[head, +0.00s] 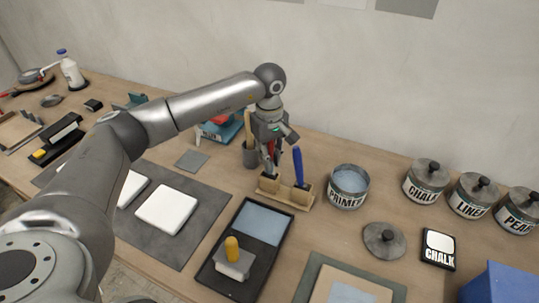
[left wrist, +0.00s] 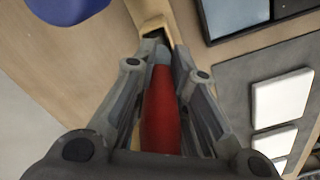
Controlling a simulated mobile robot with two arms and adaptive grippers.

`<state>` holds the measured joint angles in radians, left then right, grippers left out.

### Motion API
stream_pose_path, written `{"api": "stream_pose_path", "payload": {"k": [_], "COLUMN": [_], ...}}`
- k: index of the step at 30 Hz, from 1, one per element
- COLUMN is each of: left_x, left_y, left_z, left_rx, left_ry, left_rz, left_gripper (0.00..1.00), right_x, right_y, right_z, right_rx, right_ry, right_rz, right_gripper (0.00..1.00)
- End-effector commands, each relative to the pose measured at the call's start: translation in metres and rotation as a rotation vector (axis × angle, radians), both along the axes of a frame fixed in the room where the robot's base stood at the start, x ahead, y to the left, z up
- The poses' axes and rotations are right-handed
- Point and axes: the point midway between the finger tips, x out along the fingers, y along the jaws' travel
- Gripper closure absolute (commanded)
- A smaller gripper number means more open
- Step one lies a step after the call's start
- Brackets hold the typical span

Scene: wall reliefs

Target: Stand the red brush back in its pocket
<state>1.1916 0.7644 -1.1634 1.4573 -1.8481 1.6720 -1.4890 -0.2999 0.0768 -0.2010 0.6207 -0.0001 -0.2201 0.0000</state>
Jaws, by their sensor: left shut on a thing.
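The red brush (left wrist: 160,115) is between the fingers of my left gripper (left wrist: 165,62), which is shut on it. Its red handle points toward the wrist camera, and a grey part shows beyond it between the fingertips. In the head view my left gripper (head: 270,158) points down over the left part of the wooden pocket rack (head: 286,195), mostly hiding the brush. The rack also shows at the top of the left wrist view (left wrist: 152,14). I cannot tell whether the brush's lower end is inside the pocket. My right gripper is not in view.
A blue brush (head: 298,165) stands in the rack's right part. A primer tin (head: 347,198) is right of the rack, and a grey pot (head: 250,157) is behind left. A black paint tray (head: 214,276) lies in front. The lidded tins (head: 425,185) stand farther right.

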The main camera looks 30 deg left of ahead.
Motion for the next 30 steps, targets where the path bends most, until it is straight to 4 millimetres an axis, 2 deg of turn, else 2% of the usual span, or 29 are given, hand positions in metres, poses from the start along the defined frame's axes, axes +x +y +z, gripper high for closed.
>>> {"api": "stream_pose_path", "payload": {"k": [9,19,20,25,30], "left_x": [0.0,0.0,0.0,0.0,0.0], "left_y": [-0.0001,-0.0001,-0.0001,-0.0001,-0.0001], "left_z": [-0.0092,-0.0098,-0.0098,-0.0097,-0.0097], "left_rx": [0.0,0.0,0.0,0.0,0.0], "left_ry": [0.0,0.0,0.0,0.0,0.0], "left_rz": [0.0,0.0,0.0,0.0,0.0], "left_gripper": [1.0,1.0,0.83,0.62,0.61], "right_x": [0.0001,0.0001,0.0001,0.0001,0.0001], "right_y": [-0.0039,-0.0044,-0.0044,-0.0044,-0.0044], "right_z": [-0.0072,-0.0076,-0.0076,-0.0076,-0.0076], "right_rx": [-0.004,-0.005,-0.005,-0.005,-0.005], "right_ry": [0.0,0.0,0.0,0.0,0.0], "right_rz": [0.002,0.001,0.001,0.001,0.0], "right_gripper": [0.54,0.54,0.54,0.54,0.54]}}
